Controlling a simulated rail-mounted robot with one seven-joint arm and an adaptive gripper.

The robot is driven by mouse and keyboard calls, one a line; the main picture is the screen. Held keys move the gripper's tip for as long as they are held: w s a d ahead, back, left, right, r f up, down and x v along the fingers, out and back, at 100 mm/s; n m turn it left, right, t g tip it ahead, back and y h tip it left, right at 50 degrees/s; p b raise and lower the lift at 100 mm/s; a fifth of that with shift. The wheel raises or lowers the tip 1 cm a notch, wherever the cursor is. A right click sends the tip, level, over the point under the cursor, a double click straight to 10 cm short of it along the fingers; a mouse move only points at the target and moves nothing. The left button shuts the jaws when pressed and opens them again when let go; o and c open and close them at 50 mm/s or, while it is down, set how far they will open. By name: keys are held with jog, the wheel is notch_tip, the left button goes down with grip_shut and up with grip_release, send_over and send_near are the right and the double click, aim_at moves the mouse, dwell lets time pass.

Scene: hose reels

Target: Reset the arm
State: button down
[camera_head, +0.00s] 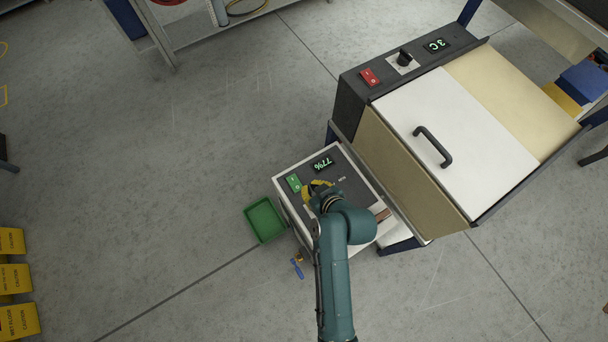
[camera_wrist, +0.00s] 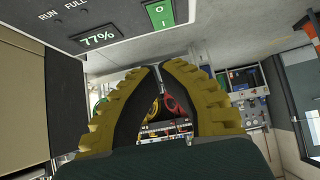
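My teal arm reaches up from the bottom of the head view. My gripper (camera_head: 318,188) is over the top panel of a low white box unit (camera_head: 348,168), close to its lit green switch (camera_head: 294,183) and its 77% display (camera_head: 323,165). In the wrist view the two yellow ribbed fingers of my gripper (camera_wrist: 160,68) curve together and their tips meet or nearly meet. I see nothing held between them. The green switch (camera_wrist: 160,13) and the 77% display (camera_wrist: 98,38) show above the fingertips. Whether the fingers touch the panel cannot be told.
A larger machine with a white handled lid (camera_head: 450,125), a red switch (camera_head: 370,77) and a knob stands at the right. A green tray (camera_head: 265,220) and a blue-handled valve (camera_head: 297,268) are beside the box. Yellow caution signs (camera_head: 15,280) stand at far left.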

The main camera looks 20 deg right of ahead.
jog(key=shift+s+r, duration=0.2)
jog(key=shift+s, duration=0.2)
